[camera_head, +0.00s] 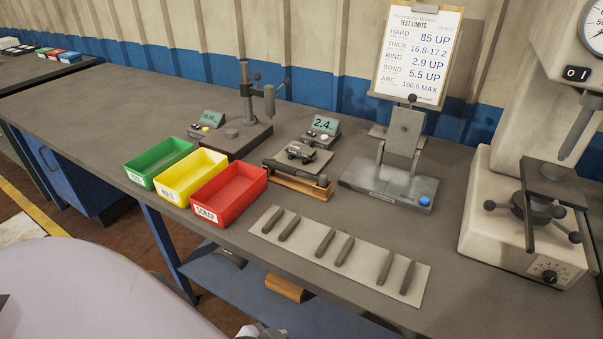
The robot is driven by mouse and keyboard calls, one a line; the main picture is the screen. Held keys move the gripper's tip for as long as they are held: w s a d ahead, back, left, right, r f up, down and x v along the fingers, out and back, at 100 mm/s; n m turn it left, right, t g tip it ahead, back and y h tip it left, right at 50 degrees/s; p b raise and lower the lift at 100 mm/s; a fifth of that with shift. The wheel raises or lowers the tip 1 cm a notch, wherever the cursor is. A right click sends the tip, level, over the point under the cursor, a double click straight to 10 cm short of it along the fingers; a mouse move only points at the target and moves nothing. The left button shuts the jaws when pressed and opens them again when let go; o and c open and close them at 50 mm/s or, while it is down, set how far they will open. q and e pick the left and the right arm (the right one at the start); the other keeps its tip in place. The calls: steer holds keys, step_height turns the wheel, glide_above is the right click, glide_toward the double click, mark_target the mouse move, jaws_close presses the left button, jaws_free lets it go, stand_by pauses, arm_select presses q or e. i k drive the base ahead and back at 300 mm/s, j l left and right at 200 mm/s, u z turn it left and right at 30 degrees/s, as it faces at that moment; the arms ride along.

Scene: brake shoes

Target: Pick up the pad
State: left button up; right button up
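Several dark grey, bar-shaped pads lie apart on a light grey mat (308,255) near the front edge of the bench. The leftmost pad is (272,221), with another pad (289,228) close beside it. Two pads lie near the middle, and two more, including the rightmost pad (407,277), lie to the right. Which one is the pad meant cannot be told. A small dark piece (300,152) rests on the scale behind.
Green (158,160), yellow (190,174) and red (229,193) bins stand left of the mat. Behind it are a wooden holder (298,184) and a grey stand (388,190). A large cream test machine (510,220) stands at right. A clipboard (418,55) shows test limits.

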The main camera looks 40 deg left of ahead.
mark_target(303, 151)
steer(key=j+z, duration=0.2)
steer(key=j, duration=0.2)
steer(key=k+j+z, duration=0.25)
steer(key=j, duration=0.15)
steer(key=j+z, duration=0.2)
steer(key=j, duration=0.15)
steer(key=k+j+z, duration=0.25)
steer(key=j+z, duration=0.2)
steer(key=j, duration=0.25)
steer(key=k, duration=0.05)
